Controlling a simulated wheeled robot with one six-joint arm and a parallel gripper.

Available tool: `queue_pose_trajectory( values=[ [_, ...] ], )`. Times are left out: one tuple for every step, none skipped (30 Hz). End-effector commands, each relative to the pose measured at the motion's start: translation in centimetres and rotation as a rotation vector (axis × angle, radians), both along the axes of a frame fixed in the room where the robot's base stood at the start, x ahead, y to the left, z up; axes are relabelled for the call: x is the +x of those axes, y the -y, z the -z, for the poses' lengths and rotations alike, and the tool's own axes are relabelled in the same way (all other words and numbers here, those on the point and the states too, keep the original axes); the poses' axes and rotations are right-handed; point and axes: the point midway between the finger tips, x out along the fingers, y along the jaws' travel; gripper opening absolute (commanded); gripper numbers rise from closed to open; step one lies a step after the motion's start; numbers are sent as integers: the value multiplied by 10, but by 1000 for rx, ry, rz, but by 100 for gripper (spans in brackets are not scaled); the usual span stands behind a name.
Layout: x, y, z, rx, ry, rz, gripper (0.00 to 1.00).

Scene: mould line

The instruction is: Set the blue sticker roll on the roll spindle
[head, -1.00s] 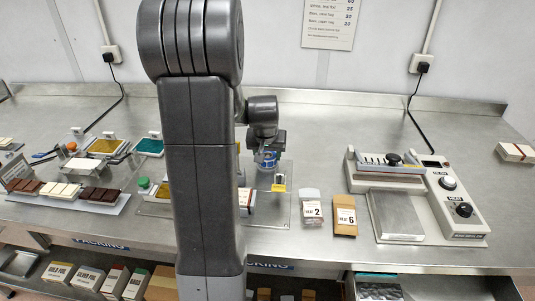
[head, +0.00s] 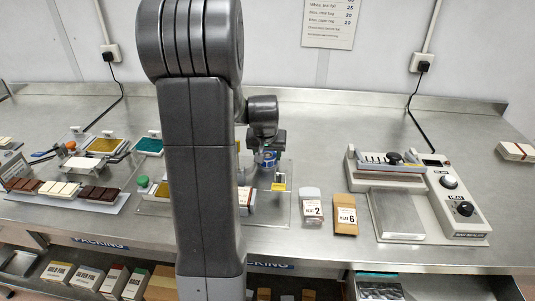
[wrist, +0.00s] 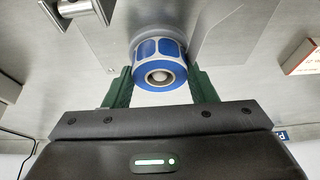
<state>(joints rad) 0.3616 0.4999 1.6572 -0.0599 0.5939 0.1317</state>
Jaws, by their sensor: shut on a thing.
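The blue sticker roll (wrist: 160,68) is a ring of blue stickers on white backing with a pale core. My gripper (wrist: 160,82) has its green fingers on either side of the roll and is shut on it. A grey round shape shows behind the roll, and a small grey centre shows inside its core. I cannot tell whether this is the roll spindle. In the head view my gripper (head: 268,142) points down with the roll (head: 267,158) below it, above the bench right of my arm. My arm hides part of this area.
A yellow-marked metal part (head: 278,184) stands close to the roll. Trays of coloured pads and bars (head: 85,192) fill the left.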

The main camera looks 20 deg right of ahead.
Motion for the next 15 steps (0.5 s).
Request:
queue_pose_trajectory(
  values=[
    [0,0,0,0,0,0,29],
    [0,0,0,0,0,0,29],
    [0,0,0,0,0,0,29],
    [0,0,0,0,0,0,29],
    [0,0,0,0,0,0,29],
    [0,0,0,0,0,0,59],
    [0,0,0,0,0,0,65],
    [0,0,0,0,0,0,71],
    [0,0,0,0,0,0,77],
    [0,0,0,0,0,0,77],
    [0,0,0,0,0,0,77],
    [0,0,0,0,0,0,77],
    [0,0,0,0,0,0,77],
    [0,0,0,0,0,0,77],
    [0,0,0,0,0,0,77]
  ],
)
